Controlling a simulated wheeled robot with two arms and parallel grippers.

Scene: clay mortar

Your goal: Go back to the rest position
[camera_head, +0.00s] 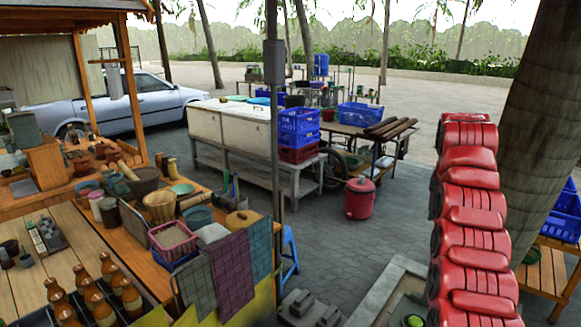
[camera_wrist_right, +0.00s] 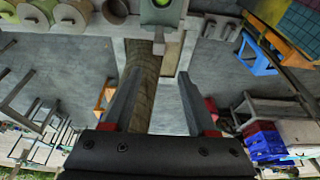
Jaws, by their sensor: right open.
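My right gripper (camera_wrist_right: 160,74) shows in the right wrist view with its two grey fingers apart. Nothing is between them; paving and a trunk show beyond. My left gripper is in neither view. In the head view, a dark clay mortar (camera_head: 143,184) with a pale stick-like pestle (camera_head: 127,170) stands on the wooden stall counter at left. A lighter tan tapered vessel (camera_head: 161,207) stands just in front of it. Both are apart from any visible gripper.
The counter also holds bowls, a pink basket (camera_head: 173,237) and brown bottles (camera_head: 104,309). A thin post (camera_head: 276,130) rises at its edge. A blue stool (camera_head: 289,250) and red cooler (camera_head: 359,198) stand on the paving. Open paving (camera_head: 335,245) lies in the middle.

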